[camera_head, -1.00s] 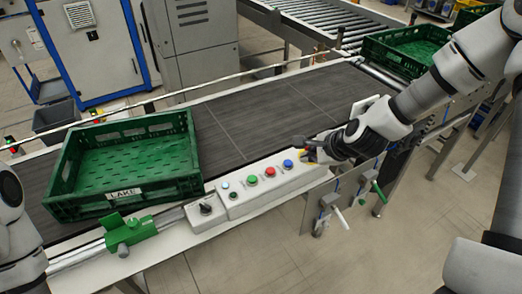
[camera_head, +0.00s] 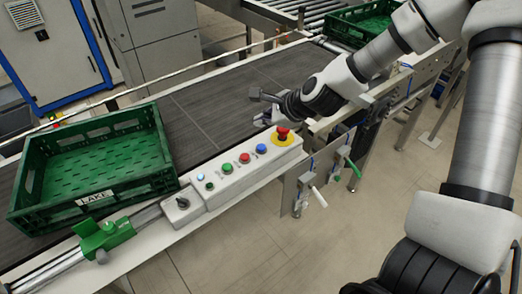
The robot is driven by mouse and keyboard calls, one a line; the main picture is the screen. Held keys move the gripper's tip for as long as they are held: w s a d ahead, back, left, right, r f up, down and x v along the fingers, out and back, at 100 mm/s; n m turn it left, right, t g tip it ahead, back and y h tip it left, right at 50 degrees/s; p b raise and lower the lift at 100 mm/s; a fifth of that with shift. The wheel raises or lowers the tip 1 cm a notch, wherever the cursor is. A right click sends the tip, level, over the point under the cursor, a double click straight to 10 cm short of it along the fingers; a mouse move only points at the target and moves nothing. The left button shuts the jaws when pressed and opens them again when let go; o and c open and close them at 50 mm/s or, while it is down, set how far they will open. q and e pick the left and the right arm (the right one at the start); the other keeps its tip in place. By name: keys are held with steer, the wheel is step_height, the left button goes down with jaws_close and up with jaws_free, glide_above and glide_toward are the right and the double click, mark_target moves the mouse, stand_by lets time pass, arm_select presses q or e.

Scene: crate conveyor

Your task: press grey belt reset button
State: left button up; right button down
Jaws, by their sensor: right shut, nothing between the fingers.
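The control box (camera_head: 240,175) stands on the near rail of the belt. It carries a red mushroom button on a yellow ring (camera_head: 283,134), a blue button (camera_head: 261,149), a red button (camera_head: 244,158), a green button (camera_head: 227,168), a small pale lit spot (camera_head: 200,177), a small dark button (camera_head: 210,186) and a black rotary switch (camera_head: 182,203). I cannot make out which one is the grey reset button. My right gripper (camera_head: 260,107) is shut and empty, over the belt just behind the box's right end, apart from the buttons. My left gripper is out of view.
A green crate (camera_head: 120,187) labelled LAKE sits on the dark belt (camera_head: 205,115) at left. A green clamp (camera_head: 103,237) is on the near rail. Another green crate (camera_head: 360,22) is at the far right. Levers hang below the rail; the floor in front is clear.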

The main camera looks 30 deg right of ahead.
mark_target(263, 147)
step_height(263, 147, down, 6)
steer(key=b, duration=0.4)
steer(key=shift+r, duration=0.15)
steer(key=shift+f+b, duration=0.25)
steer(key=shift+b, duration=0.15)
stand_by(0.6)
steer(key=shift+f+b, duration=0.4)
steer(key=shift+b, duration=0.1)
steer(key=shift+f+b, duration=0.45)
steer(key=shift+b, duration=0.1)
stand_by(0.4)
steer(key=shift+r, duration=0.1)
steer(key=shift+r+p, duration=0.8)
